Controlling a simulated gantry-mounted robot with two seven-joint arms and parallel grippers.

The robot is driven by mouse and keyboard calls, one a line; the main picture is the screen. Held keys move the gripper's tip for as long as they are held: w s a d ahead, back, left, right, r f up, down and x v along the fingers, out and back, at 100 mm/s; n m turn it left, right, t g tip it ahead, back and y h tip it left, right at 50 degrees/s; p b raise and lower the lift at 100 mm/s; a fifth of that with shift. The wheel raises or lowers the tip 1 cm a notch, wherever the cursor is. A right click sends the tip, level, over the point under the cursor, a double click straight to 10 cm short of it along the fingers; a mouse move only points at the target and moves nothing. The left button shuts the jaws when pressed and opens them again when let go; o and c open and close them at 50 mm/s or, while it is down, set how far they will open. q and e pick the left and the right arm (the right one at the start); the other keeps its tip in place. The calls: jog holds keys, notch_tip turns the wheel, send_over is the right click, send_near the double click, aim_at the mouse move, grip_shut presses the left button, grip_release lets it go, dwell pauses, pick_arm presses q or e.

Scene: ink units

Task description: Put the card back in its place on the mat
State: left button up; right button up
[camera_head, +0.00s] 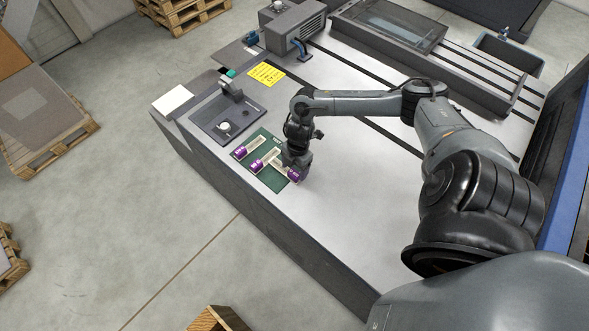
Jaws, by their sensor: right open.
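A dark green mat (279,184) lies on the grey bench near its left edge. Several pale strips with purple ends lie on it: one at the left (252,144), one in the middle (264,160). A further purple end (294,175) shows at the right, by my right gripper. Which of these is the card, I cannot tell. My right gripper (295,169) points down over the right part of the mat, open. Its fingers are too small and dark to make out, and it partly hides the items beneath it. My left gripper is not in view.
A grey tray (241,124) with a small white round item stands behind the mat. Beyond are a yellow sheet (266,74), a white sheet (172,99) and a grey machine block (293,27). The bench surface (350,195) right of the mat is clear.

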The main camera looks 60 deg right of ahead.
notch_tip(320, 180, up, 10)
jog(key=d, duration=0.1)
jog(key=w+a+f+m+t+y, duration=0.1)
jog(key=w+a+f+t, duration=0.15)
jog(key=a, duration=0.95)
jog(key=w+a+f+t+y, duration=0.1)
jog(key=a+t, duration=0.3)
jog(key=a, duration=0.8)
jog(key=s+r+m+g+h, duration=0.3)
jog(key=s+r+m, duration=0.1)
jog(key=s+m, duration=0.7)
jog(key=shift+s+a+r+m+p, duration=0.15)
jog(key=shift+s+a+m+p, duration=0.2)
jog(key=shift+s+m, duration=0.1)
